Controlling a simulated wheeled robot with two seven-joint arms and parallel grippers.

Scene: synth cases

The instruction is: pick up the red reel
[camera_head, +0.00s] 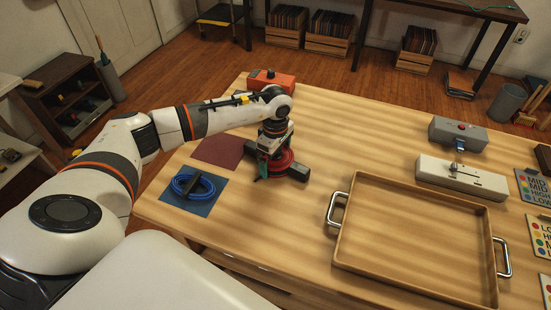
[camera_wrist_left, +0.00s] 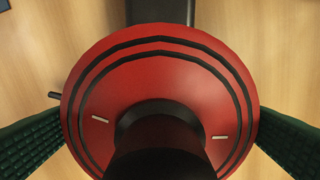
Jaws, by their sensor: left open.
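The red reel (camera_head: 284,160) sits on the table beneath my left gripper, with dark block-like parts sticking out around its base. In the left wrist view the reel (camera_wrist_left: 205,75) fills the middle, a red disc with black rings, two small pale marks and a dark hub. My left gripper (camera_head: 272,168) points down at it and is open. In the wrist view its green finger pads stand on either side of the reel's rim. I cannot tell whether they touch it. The gripper hides part of the reel in the head view. My right gripper is not in view.
A wooden tray (camera_head: 414,274) with metal handles lies to the right. A blue mat (camera_head: 208,207) with a coiled blue cable (camera_head: 181,183) and a dark red mat (camera_head: 219,149) lie left. An orange box (camera_head: 285,80) stands behind. Grey (camera_head: 440,130) and white (camera_head: 432,171) devices stand right.

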